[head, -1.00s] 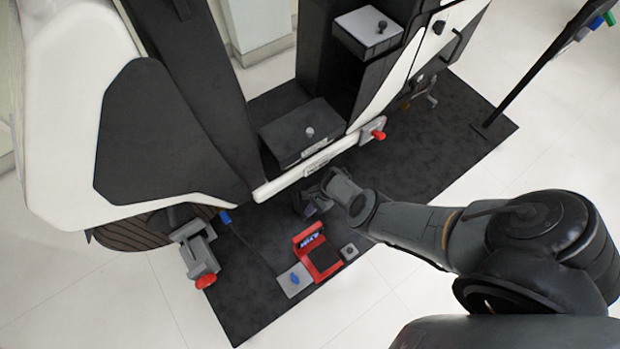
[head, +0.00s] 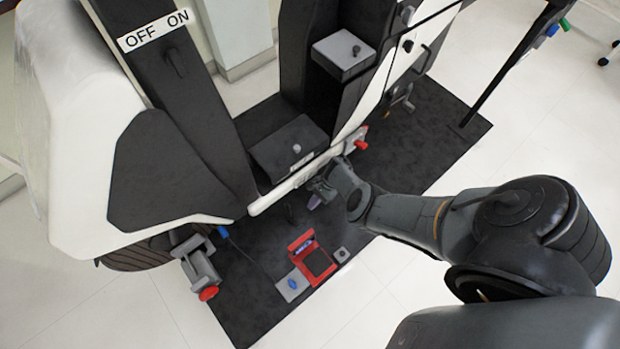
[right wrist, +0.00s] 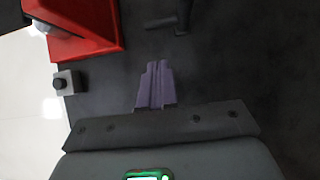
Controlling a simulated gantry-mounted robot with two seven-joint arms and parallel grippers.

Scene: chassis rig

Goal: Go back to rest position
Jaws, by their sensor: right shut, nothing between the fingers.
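My right gripper (head: 314,202) reaches in from the right in the head view. It hangs over the dark mat beside the lower white edge of the large black and white rig (head: 160,170). In the right wrist view its fingers (right wrist: 157,84) are together with nothing between them. My left gripper is not in view.
A red device (head: 318,262) stands on the dark mat (head: 245,315), between a grey plate with a blue knob (head: 292,284) and a small grey button box (head: 341,254). A red-knobbed clamp (head: 199,266) is at left. White floor lies beyond.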

